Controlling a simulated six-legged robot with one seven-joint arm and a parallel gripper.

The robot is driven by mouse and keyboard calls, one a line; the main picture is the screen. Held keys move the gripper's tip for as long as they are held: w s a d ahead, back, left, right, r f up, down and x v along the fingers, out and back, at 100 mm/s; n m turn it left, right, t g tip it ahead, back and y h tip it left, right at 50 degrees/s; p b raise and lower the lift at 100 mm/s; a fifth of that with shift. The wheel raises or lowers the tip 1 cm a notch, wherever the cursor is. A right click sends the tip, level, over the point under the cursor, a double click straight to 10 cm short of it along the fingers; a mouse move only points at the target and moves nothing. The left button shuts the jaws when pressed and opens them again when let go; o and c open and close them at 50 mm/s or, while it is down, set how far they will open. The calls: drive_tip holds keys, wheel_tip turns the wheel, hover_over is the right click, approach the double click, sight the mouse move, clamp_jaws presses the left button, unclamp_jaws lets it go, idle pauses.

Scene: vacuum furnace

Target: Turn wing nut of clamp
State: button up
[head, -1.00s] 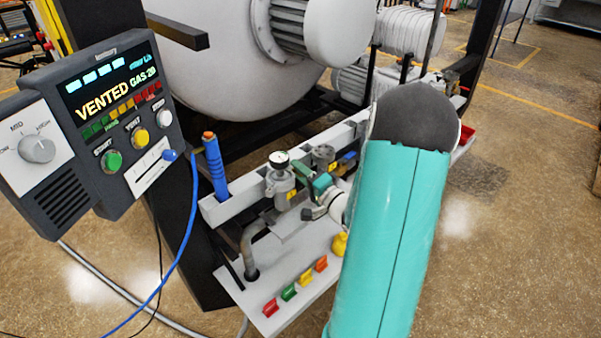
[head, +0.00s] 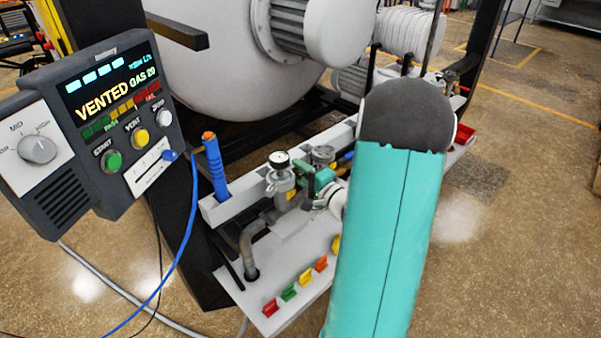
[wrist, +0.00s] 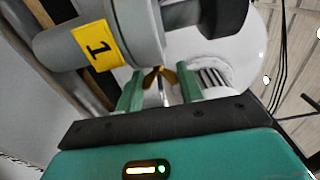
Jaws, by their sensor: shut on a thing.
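The brass wing nut (wrist: 160,77) shows in the wrist view between my two green fingers, below a grey pipe joint (wrist: 136,28) with a yellow label reading 1. My gripper (wrist: 159,88) is shut on the wing nut, with a finger on each side of it. The clamp's band is hard to tell from the grey joint. In the head view my gripper (head: 320,182) is beside the gauge-topped valve fitting (head: 283,180). The wing nut is too small or hidden there, and my arm covers what lies to the right.
A control panel (head: 115,115) reading VENTED stands at the left, with a blue cable hanging from it. A blue rod (head: 214,165) stands upright on the white rail. Several coloured clips (head: 288,291) line the shelf's front edge. The large furnace vessel (head: 215,60) is behind.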

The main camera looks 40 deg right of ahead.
drive_tip(key=o, duration=1)
drive_tip(key=s, duration=1.3)
drive_tip(key=shift+s, duration=0.4)
drive_tip(key=shift+a+r, duration=0.1)
